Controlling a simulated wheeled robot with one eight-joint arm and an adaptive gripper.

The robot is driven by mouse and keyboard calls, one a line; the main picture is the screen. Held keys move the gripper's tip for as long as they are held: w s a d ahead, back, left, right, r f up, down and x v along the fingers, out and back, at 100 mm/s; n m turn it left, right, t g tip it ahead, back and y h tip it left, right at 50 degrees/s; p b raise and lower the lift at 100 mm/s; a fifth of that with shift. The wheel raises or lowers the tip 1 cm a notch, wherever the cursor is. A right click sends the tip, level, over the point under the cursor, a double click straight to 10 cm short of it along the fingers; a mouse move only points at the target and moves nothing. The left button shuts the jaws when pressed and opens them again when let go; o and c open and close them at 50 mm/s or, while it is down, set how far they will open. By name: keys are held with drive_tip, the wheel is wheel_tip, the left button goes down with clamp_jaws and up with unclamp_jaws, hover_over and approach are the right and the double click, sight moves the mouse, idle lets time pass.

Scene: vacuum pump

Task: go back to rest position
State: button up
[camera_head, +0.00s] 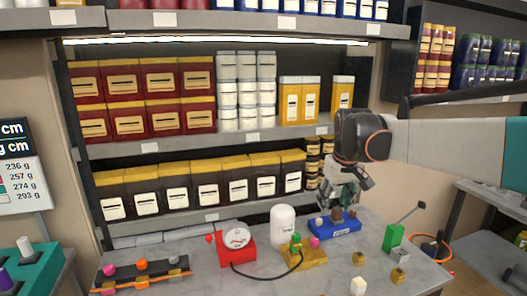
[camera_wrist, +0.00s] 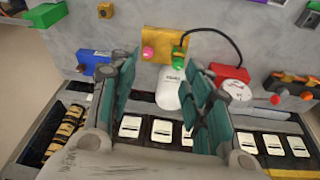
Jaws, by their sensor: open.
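My gripper (camera_head: 347,192) hangs from my arm at the right, over the back of the grey table (camera_head: 190,275), above the blue block (camera_head: 350,226). Its two fingers stand wide apart in the wrist view (camera_wrist: 160,85), with nothing held between them. Past the fingers, the white canister (camera_head: 283,236) stands upright on the table; its white top also shows in the wrist view (camera_wrist: 170,90). The red pump unit (camera_head: 236,254) with a round gauge is left of the canister. A black hose runs from it to the yellow block (camera_head: 311,259), which bears green and pink parts.
Shelves with red, yellow and white containers (camera_head: 246,84) rise behind the table, close to my gripper. A green block (camera_head: 393,236) with a lever stands at the table's right. A dark rail (camera_head: 160,282) with coloured knobs lies at front left. The space above the table is clear.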

drive_tip(key=s+m+t, duration=0.1)
drive_tip(key=s+t, duration=0.1)
drive_tip(key=s, duration=1.5)
drive_tip(key=s+f+t, duration=0.1)
drive_tip(key=s+f, duration=0.2)
drive_tip(key=s, duration=0.3)
drive_tip(key=s+f+m+t+b, duration=0.1)
drive_tip(key=s+f, duration=0.3)
drive_tip(key=s, duration=0.3)
